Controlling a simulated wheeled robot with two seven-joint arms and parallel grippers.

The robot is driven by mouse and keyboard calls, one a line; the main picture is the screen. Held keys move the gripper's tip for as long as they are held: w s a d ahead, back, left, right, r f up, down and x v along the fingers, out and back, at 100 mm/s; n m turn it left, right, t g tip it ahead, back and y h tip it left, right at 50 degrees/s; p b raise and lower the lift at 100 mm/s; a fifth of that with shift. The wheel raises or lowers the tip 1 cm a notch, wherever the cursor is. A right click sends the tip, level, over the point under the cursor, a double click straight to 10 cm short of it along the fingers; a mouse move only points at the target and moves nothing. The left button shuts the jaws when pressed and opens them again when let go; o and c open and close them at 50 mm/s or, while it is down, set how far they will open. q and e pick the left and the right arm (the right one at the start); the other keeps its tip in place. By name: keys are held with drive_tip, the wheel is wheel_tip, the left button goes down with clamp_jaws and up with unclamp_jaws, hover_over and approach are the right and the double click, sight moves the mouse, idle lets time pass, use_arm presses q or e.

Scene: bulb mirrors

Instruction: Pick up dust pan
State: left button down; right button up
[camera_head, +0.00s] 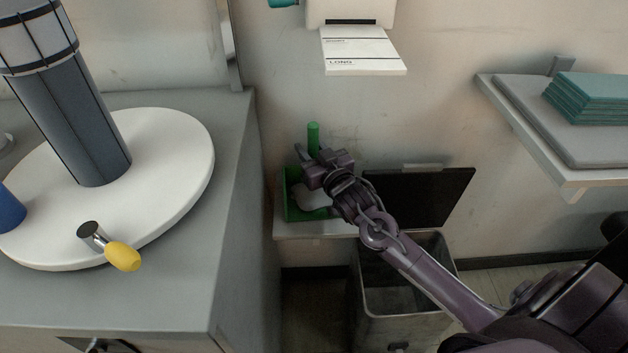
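The green dust pan (292,207) is on a small pale wall shelf in the middle of the view. Its green handle (313,137) sticks up behind my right gripper. A pale rounded lump (315,198) shows in front of the pan's green body, partly covered by my wrist. My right gripper (311,167) is at the base of the handle, and its fingers overlap the pan in the picture. I cannot tell whether they are closed on the handle. My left gripper is not in view.
A grey bin (385,290) with a dark raised lid (425,198) stands below my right arm. A shelf (545,150) with teal items juts out at right.

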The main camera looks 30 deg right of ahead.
drive_tip(key=shift+w, duration=0.3)
drive_tip(key=shift+c, duration=0.4)
clamp_jaws()
